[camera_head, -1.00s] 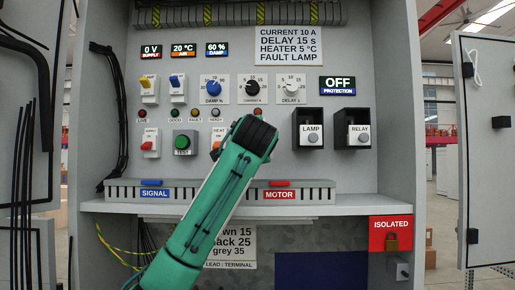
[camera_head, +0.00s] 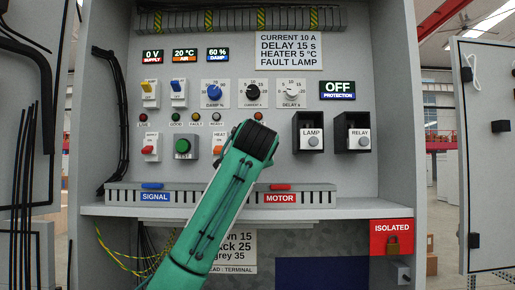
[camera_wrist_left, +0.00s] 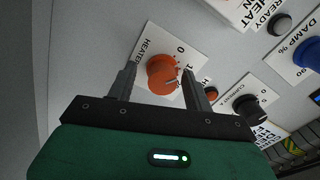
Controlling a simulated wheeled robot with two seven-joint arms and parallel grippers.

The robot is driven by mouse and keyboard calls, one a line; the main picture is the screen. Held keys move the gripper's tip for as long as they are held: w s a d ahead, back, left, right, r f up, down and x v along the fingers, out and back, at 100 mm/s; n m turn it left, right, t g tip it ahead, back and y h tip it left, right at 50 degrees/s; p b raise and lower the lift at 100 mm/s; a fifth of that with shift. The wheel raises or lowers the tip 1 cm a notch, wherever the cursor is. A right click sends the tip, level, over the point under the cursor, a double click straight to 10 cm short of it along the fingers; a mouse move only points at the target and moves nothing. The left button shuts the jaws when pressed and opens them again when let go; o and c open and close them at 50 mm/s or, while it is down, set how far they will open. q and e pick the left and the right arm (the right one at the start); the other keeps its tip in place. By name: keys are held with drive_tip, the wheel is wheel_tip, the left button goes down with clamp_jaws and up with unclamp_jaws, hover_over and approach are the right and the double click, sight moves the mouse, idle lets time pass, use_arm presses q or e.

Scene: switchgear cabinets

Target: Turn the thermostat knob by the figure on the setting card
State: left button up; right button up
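The orange heater knob (camera_wrist_left: 162,75) sits on a white plate marked HEATER with a scale, in the left wrist view. My left gripper (camera_wrist_left: 160,72) is open, with one finger on each side of the knob; I cannot tell whether either finger touches it. In the head view my left gripper (camera_head: 254,142) is in front of the panel and hides the knob and its own fingertips. The setting card (camera_head: 289,50) at the upper right of the panel reads CURRENT 10 A, DELAY 15 s, HEATER 5 °C, FAULT LAMP. My right gripper is not in view.
Above the gripper are the blue damp knob (camera_head: 214,92), the black current knob (camera_head: 252,91) and the white delay knob (camera_head: 291,91). A ledge (camera_head: 350,208) runs below.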

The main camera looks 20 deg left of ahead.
use_arm(q)
drive_tip(key=shift+r, duration=0.1)
drive_tip(key=b+v, duration=0.6)
drive_tip(key=v, duration=0.8)
